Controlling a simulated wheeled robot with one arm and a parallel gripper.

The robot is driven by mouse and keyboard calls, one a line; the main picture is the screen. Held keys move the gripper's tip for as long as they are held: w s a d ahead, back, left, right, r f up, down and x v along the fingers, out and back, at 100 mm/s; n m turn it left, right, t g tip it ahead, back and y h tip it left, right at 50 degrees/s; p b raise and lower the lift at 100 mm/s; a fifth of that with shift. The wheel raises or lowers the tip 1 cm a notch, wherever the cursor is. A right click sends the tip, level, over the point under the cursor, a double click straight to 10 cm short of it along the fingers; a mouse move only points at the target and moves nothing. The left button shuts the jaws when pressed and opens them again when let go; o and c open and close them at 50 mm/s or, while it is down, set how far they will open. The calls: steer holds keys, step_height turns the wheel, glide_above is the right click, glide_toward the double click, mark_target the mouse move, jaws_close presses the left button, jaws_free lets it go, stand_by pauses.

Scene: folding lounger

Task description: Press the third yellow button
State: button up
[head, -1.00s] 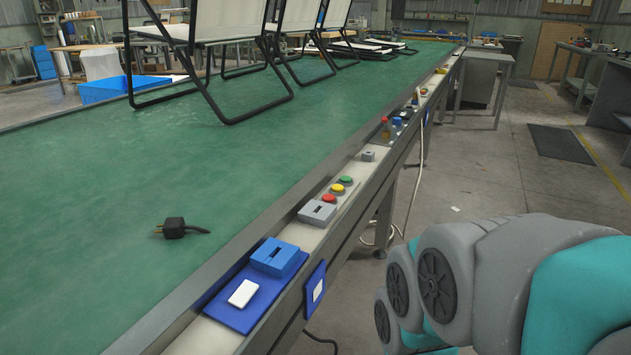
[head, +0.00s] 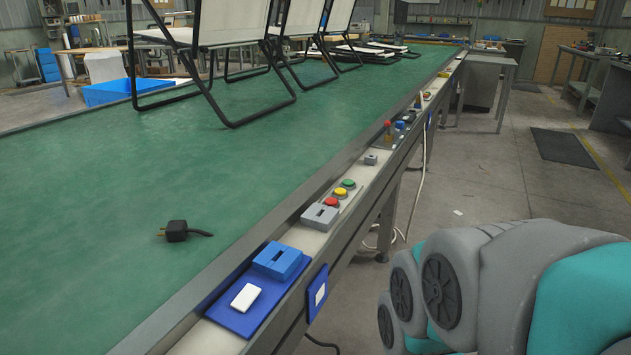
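A yellow button (head: 340,192) sits on the white side rail of the long table, between a red button (head: 331,201) and a green button (head: 348,183). Farther along the rail is another small yellow item (head: 427,95), too small to tell whether it is a button. Yellow also shows near the far end of the rail (head: 443,75), also unclear. My arm fills the lower right of the head view, right of the table. My gripper is not in view.
A green-topped table (head: 120,190) carries folding loungers (head: 225,50) and a black plug (head: 176,231). A blue plate (head: 225,316) with a blue block (head: 278,260) and a grey slotted block (head: 320,216) lie on the rail. Floor right of the table (head: 480,190) is largely clear.

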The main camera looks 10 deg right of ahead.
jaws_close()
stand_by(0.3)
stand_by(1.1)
